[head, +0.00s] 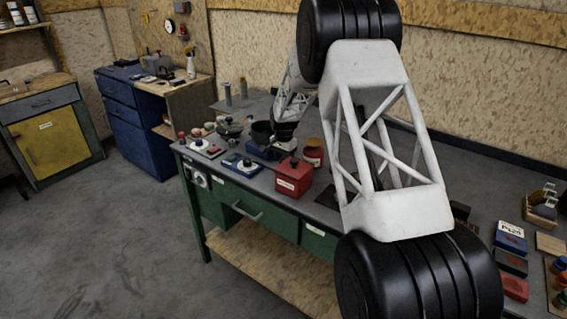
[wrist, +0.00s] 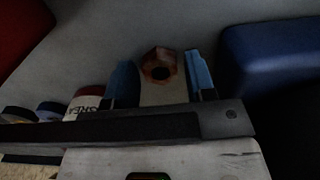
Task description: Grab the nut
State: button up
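The nut (wrist: 158,66) is a reddish-brown hexagonal piece with a dark hole, seen in the wrist view. My gripper (wrist: 162,70) shows as two blue fingers standing apart, one on each side of the nut. The nut appears between the fingers, with a narrow gap visible on its right; contact on its left is hard to tell. In the head view my gripper (head: 272,148) is low over the green workbench (head: 250,195), among small items. I cannot make out the nut there.
A red box (head: 293,178) and a red can (head: 313,153) stand close to my gripper. In the wrist view a blue object (wrist: 275,55) is at right, a red object (wrist: 20,25) at upper left, and a labelled can (wrist: 88,102) at left.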

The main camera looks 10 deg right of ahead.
jog(key=c, duration=0.7)
jog(key=shift+r, duration=0.15)
jog(key=shift+r, duration=4.85)
